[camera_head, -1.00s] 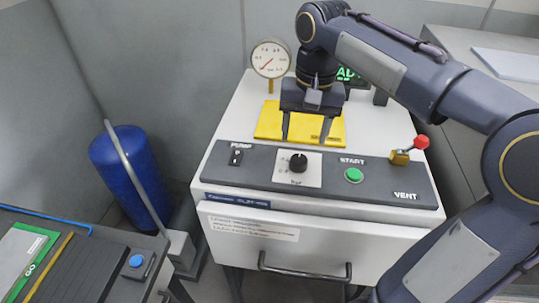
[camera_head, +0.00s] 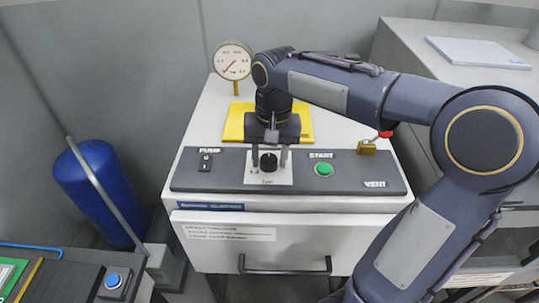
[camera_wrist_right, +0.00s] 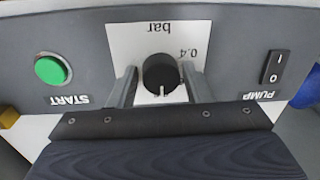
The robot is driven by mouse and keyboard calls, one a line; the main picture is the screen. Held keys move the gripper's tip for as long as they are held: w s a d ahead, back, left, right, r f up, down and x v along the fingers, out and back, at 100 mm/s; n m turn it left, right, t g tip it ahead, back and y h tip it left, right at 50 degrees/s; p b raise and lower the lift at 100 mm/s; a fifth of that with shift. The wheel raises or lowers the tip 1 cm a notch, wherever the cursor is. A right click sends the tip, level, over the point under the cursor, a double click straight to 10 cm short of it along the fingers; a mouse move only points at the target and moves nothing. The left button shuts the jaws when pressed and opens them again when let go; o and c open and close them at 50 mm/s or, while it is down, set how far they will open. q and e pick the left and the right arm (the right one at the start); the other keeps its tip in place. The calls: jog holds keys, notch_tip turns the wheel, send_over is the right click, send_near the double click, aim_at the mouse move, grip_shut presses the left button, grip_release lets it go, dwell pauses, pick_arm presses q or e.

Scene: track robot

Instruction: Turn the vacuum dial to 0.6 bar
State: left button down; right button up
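The black vacuum dial (camera_head: 268,161) sits on a white scale plate (camera_head: 256,180) in the machine's dark front panel. In the right wrist view the dial (camera_wrist_right: 160,74) shows a white pointer mark, with "bar" and "0.4" readable on the plate; other marks are hidden. My right gripper (camera_head: 269,160) is over the dial, fingers pointing down. In the wrist view its open fingers (camera_wrist_right: 158,84) stand on either side of the dial, with a gap visible at each side. The round pressure gauge (camera_head: 233,60) has a red needle at lower left. My left gripper is not in view.
The panel also holds a pump switch (camera_head: 205,162), a green start button (camera_head: 323,170) and a brass vent valve (camera_head: 367,147) with a red knob. A yellow plate (camera_head: 238,122) lies behind. A drawer handle (camera_head: 285,270) juts out in front. A blue cylinder (camera_head: 98,190) stands left.

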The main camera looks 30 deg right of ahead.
jog(key=c, duration=0.6)
jog(key=shift+r+n, duration=0.1)
jog(key=shift+n, duration=0.3)
jog(key=shift+n+p, duration=0.45)
jog(key=shift+n, duration=0.15)
jog(key=n+p, duration=0.1)
jog(key=n, duration=0.2)
jog(key=shift+n, duration=0.3)
jog(key=n+p, duration=0.1)
jog(key=n, duration=0.5)
jog(key=shift+w+d+p, duration=0.15)
jog(key=shift+p, duration=0.25)
jog(key=o, duration=1)
